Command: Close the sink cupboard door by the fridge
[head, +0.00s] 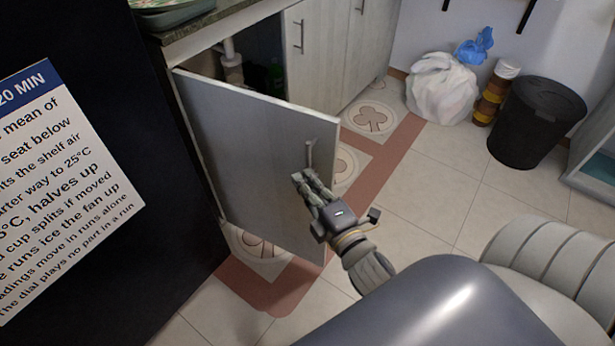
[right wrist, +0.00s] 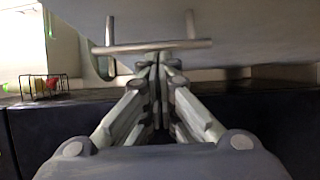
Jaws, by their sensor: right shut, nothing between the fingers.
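The sink cupboard door (head: 250,150) stands wide open beside the dark fridge (head: 90,60) in the head view. My left gripper is not in view.
A patterned mat with a red border (head: 395,150) lies on the tiled floor along the cupboards. A white bag (head: 440,90), a blue bag (head: 475,46), a striped container (head: 494,95) and a black bin (head: 535,125) stand by the wall. Tiled floor in front of them is clear.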

